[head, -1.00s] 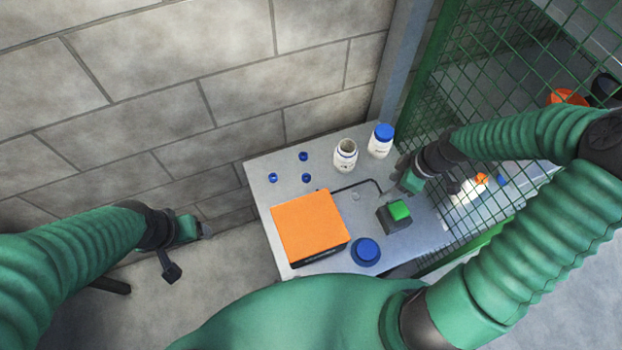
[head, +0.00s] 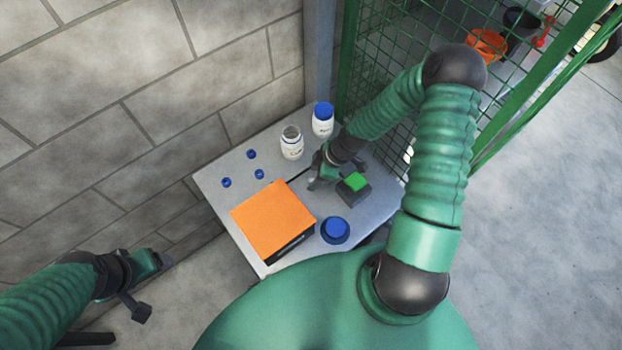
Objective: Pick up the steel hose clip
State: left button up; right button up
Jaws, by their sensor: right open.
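The steel hose clip cannot be made out now; a small pale ring lay on the grey table (head: 215,187) in the earlier view, and my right gripper now covers about that spot. My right gripper (head: 315,172) is open and low over the table, between the orange-topped box (head: 272,216) and the white bottles. My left gripper (head: 155,287) is open and empty, off the table at lower left, with its fingers spread apart.
An open white bottle (head: 292,143) and a blue-capped bottle (head: 322,120) stand behind my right gripper. A dark block with a green top (head: 355,182) is close on its right. A blue round item (head: 335,229) and small blue caps (head: 259,174) are also on the table. Green mesh fence (head: 390,50) borders the right.

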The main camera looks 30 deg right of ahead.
aim_at(314, 178)
jog(key=shift+w+a+f, duration=0.1)
jog(key=shift+w+f, duration=0.05)
jog(key=shift+f, duration=0.45)
jog(key=shift+w+f, duration=0.1)
jog(key=shift+f, duration=0.05)
jog(key=shift+c, duration=0.5)
grip_shut()
notch_tip(314, 178, up, 10)
